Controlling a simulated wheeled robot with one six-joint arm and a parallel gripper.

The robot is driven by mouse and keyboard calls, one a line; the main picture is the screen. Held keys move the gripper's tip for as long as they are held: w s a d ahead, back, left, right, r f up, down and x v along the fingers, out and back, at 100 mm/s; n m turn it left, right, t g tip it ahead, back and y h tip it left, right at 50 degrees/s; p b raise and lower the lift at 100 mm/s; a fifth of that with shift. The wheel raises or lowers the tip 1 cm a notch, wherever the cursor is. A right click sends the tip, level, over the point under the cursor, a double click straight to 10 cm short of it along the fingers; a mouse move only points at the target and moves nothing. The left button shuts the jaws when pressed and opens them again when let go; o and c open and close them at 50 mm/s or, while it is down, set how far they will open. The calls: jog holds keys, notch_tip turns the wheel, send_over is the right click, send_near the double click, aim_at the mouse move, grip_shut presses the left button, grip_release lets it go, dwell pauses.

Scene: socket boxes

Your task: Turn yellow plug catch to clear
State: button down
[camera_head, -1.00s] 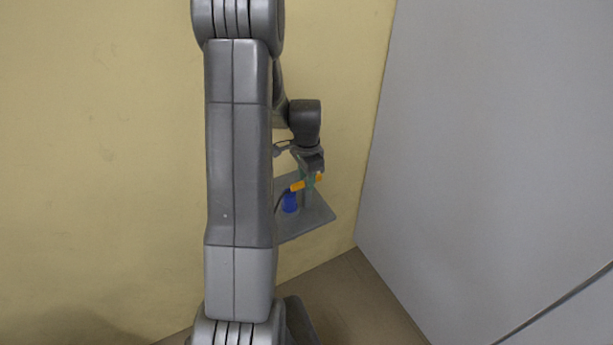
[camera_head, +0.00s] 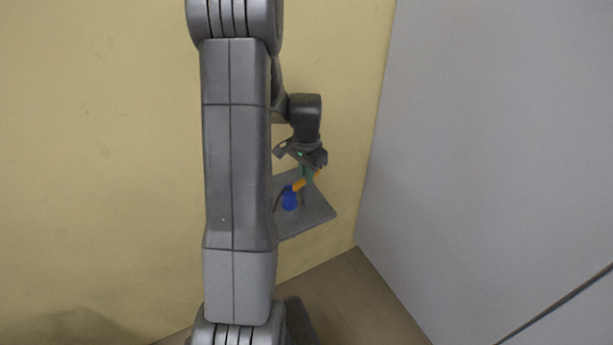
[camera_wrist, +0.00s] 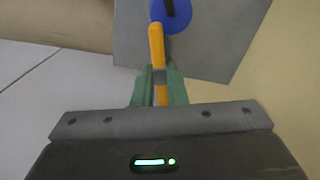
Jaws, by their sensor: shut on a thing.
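The yellow catch (camera_head: 299,185) is a slim orange-yellow bar, tilted up to the right in the head view. In the wrist view the catch (camera_wrist: 156,45) runs from the blue plug (camera_wrist: 178,14) down between the green fingers. The blue plug (camera_head: 289,201) stands at the grey plate, beside the catch's lower left end. My gripper (camera_head: 308,175) is shut on the catch; its fingers (camera_wrist: 159,82) sit on either side of the bar in the wrist view. The part of the catch deep between the fingers is partly hidden.
The grey plate (camera_head: 316,213) stands out from the yellow wall (camera_head: 110,150); my arm hides its left part. A dark cable (camera_head: 276,200) runs by the plug. A grey wall (camera_head: 490,150) rises at the right, with open room between it and the plate.

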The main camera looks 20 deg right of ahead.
jog(key=n+b, duration=0.1)
jog(key=n, duration=0.2)
jog(key=shift+n, duration=0.4)
jog(key=n+b, duration=0.1)
jog(key=n, duration=0.2)
jog(key=shift+n+b, duration=0.3)
jog(key=n+b, duration=0.1)
jog(key=n, duration=0.2)
jog(key=shift+n, duration=2.1)
jog(key=c, duration=1.5)
grip_release()
jog(key=shift+b, duration=0.3)
jog(key=shift+o, duration=0.2)
jog(key=shift+r, duration=0.1)
